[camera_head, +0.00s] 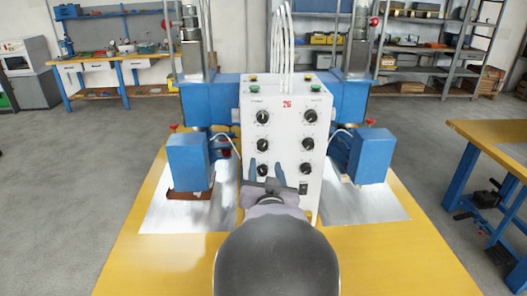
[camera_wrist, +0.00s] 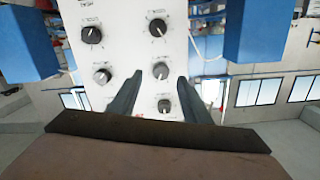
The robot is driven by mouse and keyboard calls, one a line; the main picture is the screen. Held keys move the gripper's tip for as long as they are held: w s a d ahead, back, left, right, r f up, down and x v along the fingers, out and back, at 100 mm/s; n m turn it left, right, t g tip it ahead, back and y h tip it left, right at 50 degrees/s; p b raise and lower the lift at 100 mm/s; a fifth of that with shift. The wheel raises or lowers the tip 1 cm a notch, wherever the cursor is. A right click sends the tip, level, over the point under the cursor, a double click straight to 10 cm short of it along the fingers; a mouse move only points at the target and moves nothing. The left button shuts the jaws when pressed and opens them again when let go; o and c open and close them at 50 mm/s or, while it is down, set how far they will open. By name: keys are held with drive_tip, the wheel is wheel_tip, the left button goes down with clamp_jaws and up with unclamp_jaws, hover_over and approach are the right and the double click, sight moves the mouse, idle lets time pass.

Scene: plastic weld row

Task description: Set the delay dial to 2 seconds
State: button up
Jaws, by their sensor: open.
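A white control box (camera_head: 285,110) carries two columns of black dials; their small labels are too blurred to read, so I cannot tell which is the delay dial or its setting. My gripper (camera_head: 265,163) is open and empty in front of the box's lower left, its fingers on either side of the lower-left dial (camera_head: 262,170) in the head view. In the wrist view the fingers (camera_wrist: 160,75) spread around a column of dials, with one dial (camera_wrist: 164,72) between the tips and another (camera_wrist: 164,105) further down between the fingers. I cannot tell whether either finger touches a dial.
Blue weld heads (camera_head: 188,160) and (camera_head: 368,155) flank the box above metal plates on the yellow table (camera_head: 385,250). A black switch (camera_head: 303,188) sits low on the right of the box. Green and yellow buttons and white cables are on its top.

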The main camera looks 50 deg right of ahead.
sight(263, 147)
drive_tip(key=shift+r+m, duration=0.3)
drive_tip(key=shift+r, duration=0.35)
drive_tip(key=shift+w+d, duration=0.1)
drive_tip(key=shift+w, duration=0.1)
drive_tip(key=shift+p+x, duration=1.6)
drive_tip(key=shift+x, duration=1.85)
drive_tip(key=shift+r, duration=0.1)
drive_tip(key=shift+c, duration=0.6)
drive_tip(key=c, duration=0.9)
